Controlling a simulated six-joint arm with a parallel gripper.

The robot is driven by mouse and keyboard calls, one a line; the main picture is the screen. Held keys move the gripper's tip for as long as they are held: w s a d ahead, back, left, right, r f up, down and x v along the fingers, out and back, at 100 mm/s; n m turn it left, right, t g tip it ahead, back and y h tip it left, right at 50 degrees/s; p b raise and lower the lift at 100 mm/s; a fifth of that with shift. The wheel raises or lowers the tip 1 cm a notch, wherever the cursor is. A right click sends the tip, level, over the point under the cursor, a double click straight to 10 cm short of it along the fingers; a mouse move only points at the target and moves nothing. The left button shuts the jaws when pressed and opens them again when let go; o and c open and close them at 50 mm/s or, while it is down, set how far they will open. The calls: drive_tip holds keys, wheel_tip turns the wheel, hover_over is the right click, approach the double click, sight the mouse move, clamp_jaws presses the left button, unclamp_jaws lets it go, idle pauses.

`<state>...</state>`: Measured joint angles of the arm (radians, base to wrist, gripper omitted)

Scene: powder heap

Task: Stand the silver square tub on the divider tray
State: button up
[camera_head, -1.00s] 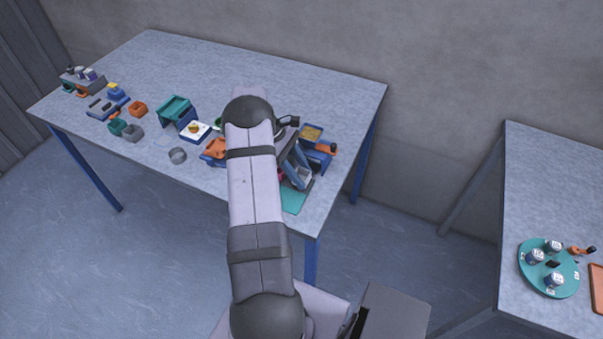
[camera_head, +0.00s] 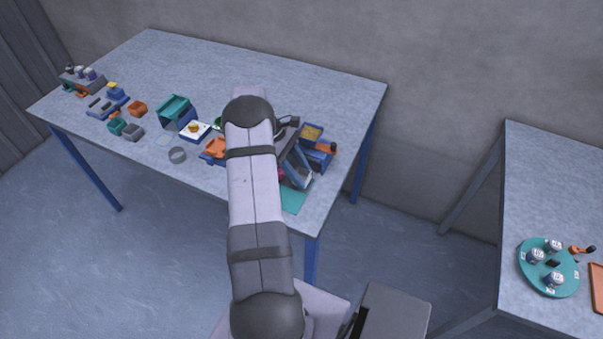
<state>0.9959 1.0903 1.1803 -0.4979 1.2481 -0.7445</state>
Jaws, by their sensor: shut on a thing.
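A grey square open tub (camera_head: 133,133) stands at the left of the table, beside a teal tub; it may be the silver square tub. I cannot tell for sure which piece is the divider tray. A blue tray with dark pieces in it (camera_head: 107,105) lies at the left, just behind the tubs. Another pale grey piece (camera_head: 304,176) partly shows by a slanted blue-grey panel (camera_head: 297,163), right of my arm.
A teal box (camera_head: 175,108), a white-topped blue block (camera_head: 194,131), a grey ring (camera_head: 177,155) and an orange piece (camera_head: 215,148) stand left of my arm. A blue box (camera_head: 317,150) is at the right. The table's back middle is clear. A second table (camera_head: 545,175) holds a teal disc (camera_head: 535,285).

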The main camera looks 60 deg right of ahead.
drive_tip(key=shift+f, duration=0.4)
drive_tip(key=o, duration=1.1)
drive_tip(key=shift+o, duration=0.8)
drive_tip(key=shift+o, duration=1.4)
drive_tip(key=shift+r, duration=0.1)
